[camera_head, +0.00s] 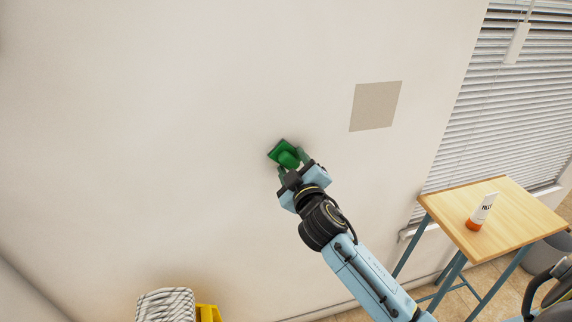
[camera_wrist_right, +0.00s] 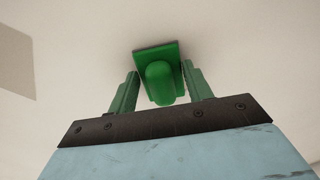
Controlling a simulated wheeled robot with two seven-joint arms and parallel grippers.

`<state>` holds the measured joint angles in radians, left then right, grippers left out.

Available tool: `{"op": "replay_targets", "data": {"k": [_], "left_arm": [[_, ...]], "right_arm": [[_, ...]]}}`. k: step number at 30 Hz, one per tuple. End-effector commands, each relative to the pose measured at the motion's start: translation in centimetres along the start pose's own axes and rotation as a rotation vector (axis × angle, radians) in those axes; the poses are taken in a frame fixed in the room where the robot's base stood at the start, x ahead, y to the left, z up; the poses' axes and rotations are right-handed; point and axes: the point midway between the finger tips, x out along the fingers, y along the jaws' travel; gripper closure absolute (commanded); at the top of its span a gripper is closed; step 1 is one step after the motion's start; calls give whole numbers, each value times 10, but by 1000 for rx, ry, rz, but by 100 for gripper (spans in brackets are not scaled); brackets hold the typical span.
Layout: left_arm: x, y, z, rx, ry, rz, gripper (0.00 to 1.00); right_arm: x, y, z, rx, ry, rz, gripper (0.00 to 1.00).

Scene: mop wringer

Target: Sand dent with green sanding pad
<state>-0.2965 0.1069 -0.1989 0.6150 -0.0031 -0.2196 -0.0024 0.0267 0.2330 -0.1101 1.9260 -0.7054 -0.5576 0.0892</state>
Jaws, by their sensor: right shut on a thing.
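The green sanding pad (camera_head: 283,152) has a flat square plate and a rounded handle. My right gripper (camera_head: 293,163) is shut on its handle, with the plate facing the white wall (camera_head: 150,130). In the right wrist view the pad (camera_wrist_right: 158,72) sits between the two green fingers of the gripper (camera_wrist_right: 160,88). The plate is at the wall or very close to it; I cannot tell if it touches. I cannot make out a dent; the pad may hide it. My left gripper is not in view.
A beige square patch (camera_head: 376,106) is on the wall right of the pad. A wooden-topped table (camera_head: 500,222) with a white and orange tube (camera_head: 482,212) stands at right, by window blinds (camera_head: 500,120). A striped mop head (camera_head: 165,305) and something yellow (camera_head: 208,313) are below.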

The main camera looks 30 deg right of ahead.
Motion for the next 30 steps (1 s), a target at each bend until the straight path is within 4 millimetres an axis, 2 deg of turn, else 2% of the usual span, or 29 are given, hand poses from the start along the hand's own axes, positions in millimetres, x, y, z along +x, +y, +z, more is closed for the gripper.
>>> {"op": "replay_targets", "data": {"k": [3,10,30], "left_arm": [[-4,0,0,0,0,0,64],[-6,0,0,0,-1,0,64],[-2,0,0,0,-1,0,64]], "right_arm": [[1,8,7,-3,-2,1,75],[0,10,9,0,0,2,75],[2,-18,-18,2,1,1,75]]}}
